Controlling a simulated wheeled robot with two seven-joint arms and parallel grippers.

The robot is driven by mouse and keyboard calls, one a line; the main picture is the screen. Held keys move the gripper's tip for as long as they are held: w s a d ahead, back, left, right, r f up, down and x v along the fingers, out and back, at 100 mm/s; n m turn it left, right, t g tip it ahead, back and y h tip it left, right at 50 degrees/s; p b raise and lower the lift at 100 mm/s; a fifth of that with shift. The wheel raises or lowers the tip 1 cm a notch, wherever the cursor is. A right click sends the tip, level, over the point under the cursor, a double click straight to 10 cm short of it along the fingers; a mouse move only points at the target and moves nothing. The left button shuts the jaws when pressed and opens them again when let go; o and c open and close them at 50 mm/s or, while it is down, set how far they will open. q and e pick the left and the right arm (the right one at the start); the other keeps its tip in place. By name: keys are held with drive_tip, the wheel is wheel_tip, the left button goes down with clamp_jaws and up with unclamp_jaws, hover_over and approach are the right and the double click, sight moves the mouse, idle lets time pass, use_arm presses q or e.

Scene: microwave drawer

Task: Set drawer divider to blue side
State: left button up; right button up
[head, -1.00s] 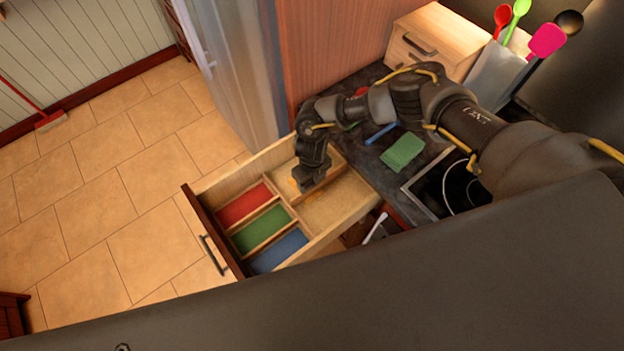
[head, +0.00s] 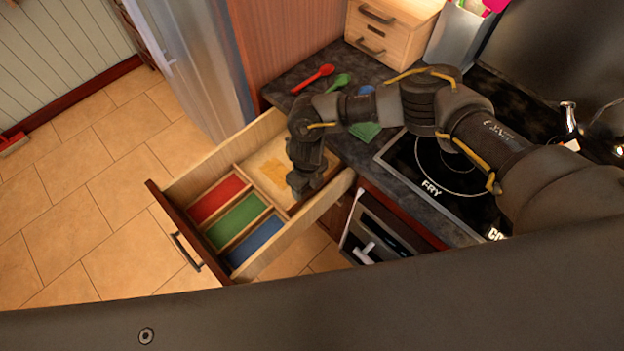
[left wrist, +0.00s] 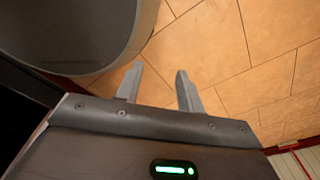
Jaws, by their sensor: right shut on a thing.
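The open drawer (head: 173,209) has a red compartment (head: 216,198), a green compartment (head: 237,219) and a blue compartment (head: 255,241) in its front part. Behind them is a pale wooden section with a yellow-orange patch (head: 268,171) on its floor. My right gripper (head: 303,190) reaches down into this section, near the side wall on the blue side. It is shut on the divider, which is mostly hidden under the gripper. My left gripper (left wrist: 158,72) shows in the left wrist view, open and empty above the tiled floor.
The dark counter (head: 292,92) behind the drawer holds a red spoon (head: 313,79), a green spoon and a green cloth-like item (head: 365,131). A stove top (head: 440,170) lies to the right. A wooden box (head: 388,35) stands at the back. Floor left of the drawer is clear.

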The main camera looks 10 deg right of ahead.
drive_tip(key=shift+s, duration=0.2)
drive_tip(key=shift+f, duration=0.1)
drive_tip(key=o, duration=1.4)
drive_tip(key=shift+w+r, duration=0.1)
drive_tip(key=shift+r, duration=0.3)
use_arm(q)
drive_tip(key=shift+s+f+b, duration=0.35)
drive_tip(key=shift+f+b, duration=0.2)
drive_tip(key=shift+s+f+b, duration=0.35)
drive_tip(key=shift+f+b, duration=0.15)
drive_tip(key=shift+f, duration=0.05)
use_arm(e)
wheel_tip(320, 180, up, 10)
drive_tip(key=shift+r, duration=0.1)
